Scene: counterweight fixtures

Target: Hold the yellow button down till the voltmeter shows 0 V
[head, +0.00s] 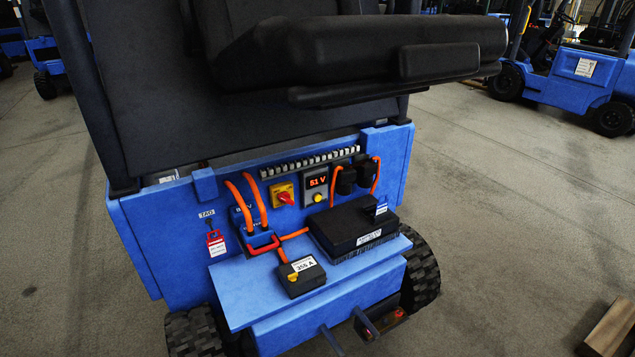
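The voltmeter (316,182) is on the blue rear panel of a truck and its red digits read 51 V. Neither of my grippers is in view, and nothing touches the button.
A black box (352,226) and a smaller labelled box (303,279) rest on the blue shelf (235,284). Orange cables (258,203) and a red tag (216,243) are at the left. A black seat-like part (380,50) overhangs above.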

